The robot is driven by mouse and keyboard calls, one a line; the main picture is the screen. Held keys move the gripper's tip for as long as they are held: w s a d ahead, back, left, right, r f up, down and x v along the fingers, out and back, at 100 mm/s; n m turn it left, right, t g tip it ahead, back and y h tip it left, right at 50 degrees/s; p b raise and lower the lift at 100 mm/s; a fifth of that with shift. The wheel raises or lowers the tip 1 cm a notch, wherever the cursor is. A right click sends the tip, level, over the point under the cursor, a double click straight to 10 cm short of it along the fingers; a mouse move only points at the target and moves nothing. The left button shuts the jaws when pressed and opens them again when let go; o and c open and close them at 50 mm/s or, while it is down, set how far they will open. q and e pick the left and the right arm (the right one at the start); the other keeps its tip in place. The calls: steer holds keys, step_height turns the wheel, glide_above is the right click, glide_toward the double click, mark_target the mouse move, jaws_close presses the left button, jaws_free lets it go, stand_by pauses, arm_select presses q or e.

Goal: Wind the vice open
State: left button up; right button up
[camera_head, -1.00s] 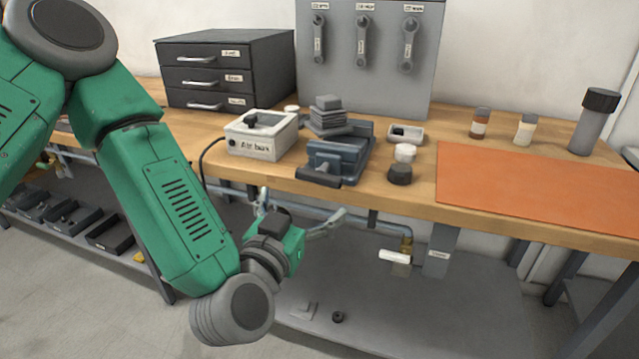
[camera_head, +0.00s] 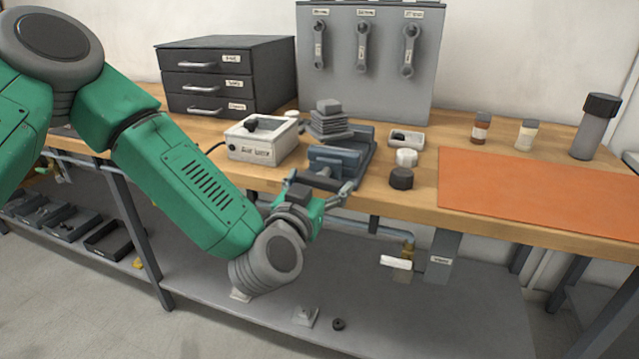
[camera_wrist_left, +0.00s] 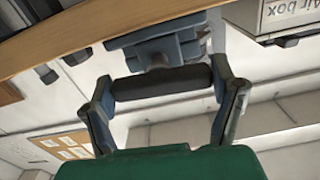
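The vice (camera_head: 335,160) is a blue-grey block with a flat jaw, at the front edge of the wooden bench in the head view. Its dark handle bar (camera_wrist_left: 163,84) lies crosswise in the left wrist view, with the vice body above it. My left gripper (camera_head: 322,187) is at the front of the vice, just off the bench edge. Its two fingers are spread wide, one at each end of the bar; whether they touch it I cannot tell. In the head view the gripper partly hides the handle. My right gripper is in neither view.
The air box (camera_head: 262,138) stands left of the vice, stacked grey plates (camera_head: 329,122) behind it. A black knob (camera_head: 401,178) and a white one (camera_head: 406,157) stand close on its right. An orange mat (camera_head: 540,190) covers the right of the bench. A pipe runs below the edge.

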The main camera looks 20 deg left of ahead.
arm_select(q)
steer(key=shift+n+p, duration=0.3)
steer(key=shift+n, duration=0.2)
steer(key=o, duration=1.1)
steer(key=s, duration=1.2)
steer(key=shift+a+f, duration=0.1)
steer(key=shift+a, duration=0.15)
steer(key=shift+f, duration=0.1)
